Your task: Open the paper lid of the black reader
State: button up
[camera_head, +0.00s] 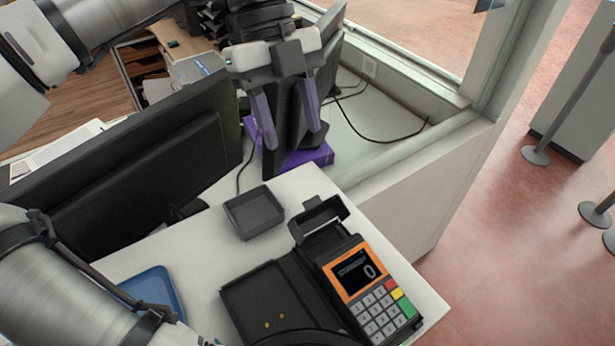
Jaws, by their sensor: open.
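The black reader (345,270) lies on the white counter at the lower right, with an orange-framed display showing 0 and a keypad. Its black paper lid (320,214) stands raised at the reader's far end, and the paper bay below it is exposed. I cannot make out a paper roll inside. My gripper (292,137) has two purple fingers, pointing down and spread apart with nothing between them. It is above and beyond the reader in the picture, in front of a dark monitor, and apart from the lid.
A small dark tray (254,212) sits left of the lid. A black box (270,292) with small yellow spots is beside the reader, and a blue tray (152,290) is farther left. A large monitor (150,165) and a purple item (312,157) stand behind. Bare white counter (205,250) shows between.

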aim_at(310, 199)
jog(key=p+x, duration=0.1)
jog(key=x, duration=0.9)
jog(key=shift+d, duration=0.1)
